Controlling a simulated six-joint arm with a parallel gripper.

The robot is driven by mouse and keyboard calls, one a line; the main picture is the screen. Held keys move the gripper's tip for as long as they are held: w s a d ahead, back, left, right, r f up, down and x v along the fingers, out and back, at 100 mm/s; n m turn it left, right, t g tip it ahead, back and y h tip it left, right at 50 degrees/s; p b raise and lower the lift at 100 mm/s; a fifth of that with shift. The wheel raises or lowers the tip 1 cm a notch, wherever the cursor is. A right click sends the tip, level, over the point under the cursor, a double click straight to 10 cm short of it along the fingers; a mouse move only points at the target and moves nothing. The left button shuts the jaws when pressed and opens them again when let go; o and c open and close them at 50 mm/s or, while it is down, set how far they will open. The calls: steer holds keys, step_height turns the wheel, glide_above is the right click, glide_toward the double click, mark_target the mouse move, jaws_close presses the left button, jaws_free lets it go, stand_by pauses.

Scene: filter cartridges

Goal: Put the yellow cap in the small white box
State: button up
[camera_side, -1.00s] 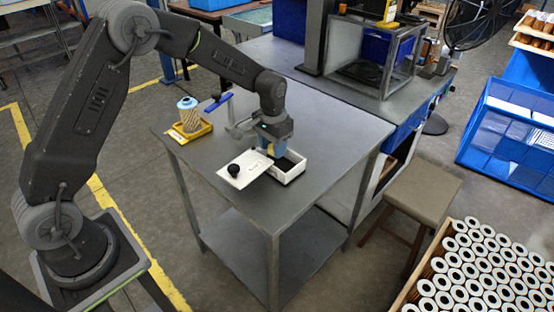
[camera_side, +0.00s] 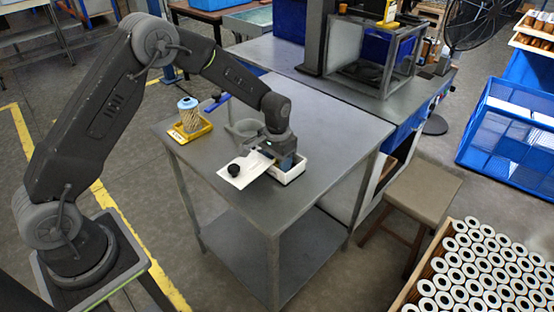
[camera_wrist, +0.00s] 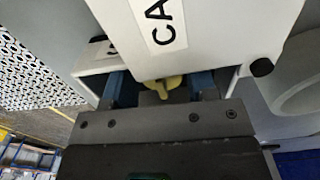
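The small white box (camera_side: 292,174) stands open near the front right of the grey table. My gripper (camera_side: 286,162) points down into it, and its fingertips are hidden in the side view. In the wrist view, the two blue fingers of my gripper (camera_wrist: 163,80) stand apart inside the box (camera_wrist: 96,64). The yellow cap (camera_wrist: 166,84) lies between them, with a dark gap visible on its left side. I take the fingers as open around it. The cap is hidden in the side view.
A white lid (camera_side: 243,180) with a black knob lies at the box's left side; its label shows in the wrist view (camera_wrist: 165,20). A yellow tray (camera_side: 205,130) holding a filter cartridge (camera_side: 188,115) is at the table's back left.

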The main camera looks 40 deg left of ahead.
steer(key=shift+o, duration=1.3)
steer(key=shift+r, duration=0.1)
steer(key=s+r+t, duration=0.1)
steer(key=s+r, duration=0.1)
steer(key=r, duration=0.7)
steer(key=s+r, duration=0.3)
steer(key=r, duration=0.7)
steer(key=s+r+t, duration=0.2)
steer(key=s+r, duration=0.1)
steer(key=s, duration=0.9)
steer(key=s+d+r+t, duration=0.1)
steer(key=s+r+t, duration=0.1)
steer(key=s, duration=1)
steer(key=shift+d+r+t, duration=0.2)
steer(key=shift+r+t, duration=0.1)
steer(key=shift+r, duration=0.25)
